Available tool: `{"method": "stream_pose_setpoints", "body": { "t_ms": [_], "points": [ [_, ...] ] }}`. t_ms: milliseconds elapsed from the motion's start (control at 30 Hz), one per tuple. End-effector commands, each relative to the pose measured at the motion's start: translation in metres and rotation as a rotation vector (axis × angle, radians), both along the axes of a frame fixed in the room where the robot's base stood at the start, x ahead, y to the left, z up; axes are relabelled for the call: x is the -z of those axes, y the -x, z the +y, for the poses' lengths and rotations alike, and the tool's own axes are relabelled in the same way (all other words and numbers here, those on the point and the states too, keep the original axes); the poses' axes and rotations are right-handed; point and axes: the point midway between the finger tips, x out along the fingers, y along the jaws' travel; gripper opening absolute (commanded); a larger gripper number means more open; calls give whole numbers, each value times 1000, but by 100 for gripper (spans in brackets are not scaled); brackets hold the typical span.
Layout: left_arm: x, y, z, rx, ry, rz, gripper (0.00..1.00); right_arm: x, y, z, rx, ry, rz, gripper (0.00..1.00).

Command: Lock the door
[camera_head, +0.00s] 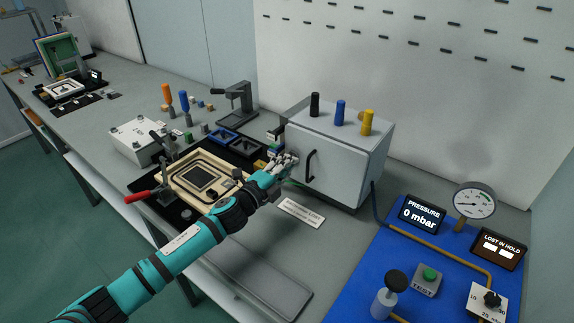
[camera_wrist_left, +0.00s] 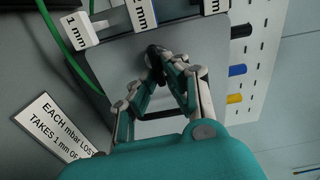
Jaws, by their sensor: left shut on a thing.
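The grey box (camera_head: 350,145) stands on the bench, and its front door (camera_head: 325,172) looks shut. A dark vertical handle (camera_head: 310,165) is on the door. My left gripper (camera_head: 290,158) is at the door's left edge, left of the handle. In the left wrist view my left gripper (camera_wrist_left: 160,65) is shut on a small dark knob (camera_wrist_left: 153,54) in front of a grey face. The fingers hide part of the knob, so I cannot tell how it is turned. My right gripper is not in view.
Black, blue and yellow pegs (camera_head: 340,112) stand on top of the box. Tabs marked in mm (camera_wrist_left: 142,14) are near the fingers. A blue panel (camera_head: 370,270) with a gauge is at the right.

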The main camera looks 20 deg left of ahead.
Motion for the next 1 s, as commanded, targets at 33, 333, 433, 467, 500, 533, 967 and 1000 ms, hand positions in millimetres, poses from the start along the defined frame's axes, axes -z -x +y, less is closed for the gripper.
{"method": "stream_pose_setpoints", "body": {
  "t_ms": [33, 333, 433, 467, 500, 533, 967, 1000],
  "points": [
    [2, 0, -1, 2, -18, -4, 0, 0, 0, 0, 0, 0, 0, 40],
    [2, 0, -1, 1, -68, -23, 0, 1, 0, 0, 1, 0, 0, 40],
    [2, 0, -1, 1, -72, -24, 0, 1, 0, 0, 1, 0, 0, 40],
    [2, 1, -1, 1, -72, -24, 0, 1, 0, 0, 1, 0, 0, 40],
    [2, 1, -1, 1, -72, -24, 0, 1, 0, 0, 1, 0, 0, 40],
    [2, 1, -1, 1, -72, -23, 0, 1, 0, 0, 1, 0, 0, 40],
    [2, 0, 0, 1, -70, -23, 32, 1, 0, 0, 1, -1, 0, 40],
    [2, 0, 0, 1, -70, -24, 32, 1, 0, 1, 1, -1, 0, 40]
  ]
}}
